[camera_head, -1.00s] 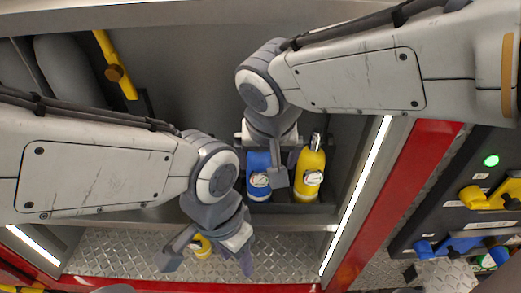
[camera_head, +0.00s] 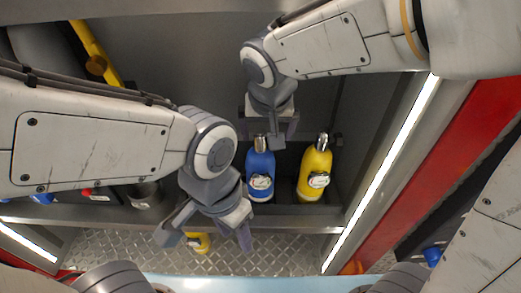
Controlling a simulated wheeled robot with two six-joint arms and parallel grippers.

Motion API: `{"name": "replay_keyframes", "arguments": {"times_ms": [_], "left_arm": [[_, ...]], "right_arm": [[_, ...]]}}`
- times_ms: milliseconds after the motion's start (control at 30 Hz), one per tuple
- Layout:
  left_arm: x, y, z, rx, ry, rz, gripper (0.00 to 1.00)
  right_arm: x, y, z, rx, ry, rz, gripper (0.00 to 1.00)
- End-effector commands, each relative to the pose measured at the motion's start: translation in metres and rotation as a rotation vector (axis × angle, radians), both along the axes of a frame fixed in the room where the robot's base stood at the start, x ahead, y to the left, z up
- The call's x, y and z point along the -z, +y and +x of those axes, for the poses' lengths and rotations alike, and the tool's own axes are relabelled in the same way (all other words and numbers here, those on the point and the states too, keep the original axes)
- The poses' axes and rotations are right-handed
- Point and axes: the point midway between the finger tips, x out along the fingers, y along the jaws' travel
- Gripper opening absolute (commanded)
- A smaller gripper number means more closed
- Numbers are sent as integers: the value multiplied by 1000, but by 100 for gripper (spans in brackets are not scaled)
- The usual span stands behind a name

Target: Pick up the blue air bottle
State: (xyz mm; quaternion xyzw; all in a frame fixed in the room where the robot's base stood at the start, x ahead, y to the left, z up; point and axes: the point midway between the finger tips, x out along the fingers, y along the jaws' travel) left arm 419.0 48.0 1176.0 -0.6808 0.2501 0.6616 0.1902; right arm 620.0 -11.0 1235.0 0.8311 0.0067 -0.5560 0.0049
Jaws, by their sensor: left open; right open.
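The blue air bottle (camera_head: 259,186) stands upright on the shelf, with a metal neck on top and a round gauge on its front. My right gripper (camera_head: 272,133) is open just above and behind the bottle's top in the picture. I cannot tell whether it touches the neck. My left gripper (camera_head: 205,240) is open and lower left of the blue bottle, with nothing seen between its fingers.
A yellow bottle (camera_head: 315,172) stands just right of the blue one. Another yellow item (camera_head: 197,243) lies partly hidden behind my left gripper, on the diamond-plate floor (camera_head: 120,249). A lit cabinet edge (camera_head: 380,175) bounds the right side.

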Motion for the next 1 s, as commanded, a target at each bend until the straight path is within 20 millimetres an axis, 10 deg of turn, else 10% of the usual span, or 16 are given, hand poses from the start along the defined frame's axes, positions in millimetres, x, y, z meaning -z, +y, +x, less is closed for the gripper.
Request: {"name": "replay_keyframes", "arguments": {"times_ms": [367,633,1000], "left_arm": [[14,0,0,1,-1,-1,50],[14,0,0,1,-1,-1,50],[14,0,0,1,-1,-1,50]], "right_arm": [[19,0,4,1,-2,1,100],[19,0,3,1,-1,0,0],[14,1,5,0,-10,6,0]]}}
